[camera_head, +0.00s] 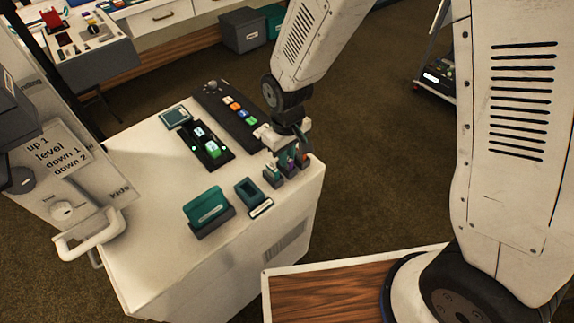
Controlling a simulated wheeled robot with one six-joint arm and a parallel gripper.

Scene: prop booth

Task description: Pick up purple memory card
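A row of small dark holders (273,178) stands at the right edge of the white console top (165,215). Small upright pieces stand in or over them, and a narrow purple one, seemingly the purple memory card (291,160), shows near the middle. My gripper (287,154) points down right over this row, its fingers close around or beside the pieces. The gripper partly hides them. I cannot tell whether it touches the purple card or whether its fingers are apart.
On the console are a teal block in a grey stand (208,212), a teal open-topped box (249,192), a black panel with a green-lit switch (205,146), and a black strip with coloured buttons (231,108). A white handle (85,236) sticks out at left.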

